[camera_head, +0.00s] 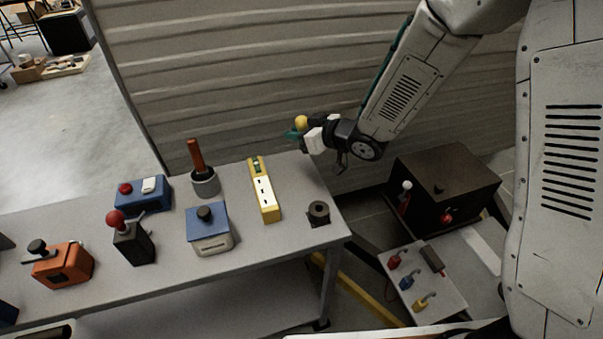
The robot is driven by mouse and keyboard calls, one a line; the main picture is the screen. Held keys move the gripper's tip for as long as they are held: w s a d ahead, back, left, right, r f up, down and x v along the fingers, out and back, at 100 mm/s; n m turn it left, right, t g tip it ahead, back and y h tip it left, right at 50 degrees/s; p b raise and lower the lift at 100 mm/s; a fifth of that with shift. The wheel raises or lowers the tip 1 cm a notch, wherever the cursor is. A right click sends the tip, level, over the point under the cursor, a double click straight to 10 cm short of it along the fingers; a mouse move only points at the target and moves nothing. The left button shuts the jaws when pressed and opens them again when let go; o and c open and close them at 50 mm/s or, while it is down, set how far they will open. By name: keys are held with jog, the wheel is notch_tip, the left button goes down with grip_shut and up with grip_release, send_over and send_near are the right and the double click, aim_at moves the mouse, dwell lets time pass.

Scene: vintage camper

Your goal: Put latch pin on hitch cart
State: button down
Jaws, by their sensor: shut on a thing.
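My gripper (306,134) is at the upper middle, above the back right corner of the workbench. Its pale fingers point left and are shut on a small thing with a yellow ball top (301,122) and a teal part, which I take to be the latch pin. The fingers hide part of it. It is held clear of the bench top. A low grey platform (437,300) at the lower right carries small red, blue and yellow pieces and a dark block. It may be the hitch cart, but I cannot tell for sure.
The grey workbench (285,243) holds a yellow power strip (264,195), a dark ring on a block (319,212), a blue-topped box (208,227), a cup with a brown handle (205,183) and several switch boxes. A dark box (443,187) stands behind the low platform. A ribbed wall is behind.

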notch_tip(320, 180, down, 10)
jog(key=shift+r, duration=0.25)
dwell(0.3)
jog(key=shift+f, duration=0.2)
jog(key=c, duration=1.3)
grip_release()
jog(key=shift+r, duration=0.2)
jog(key=shift+s+d+r, duration=0.15)
jog(key=shift+s+d, duration=0.05)
jog(key=shift+d, duration=0.05)
jog(key=v, duration=1.1)
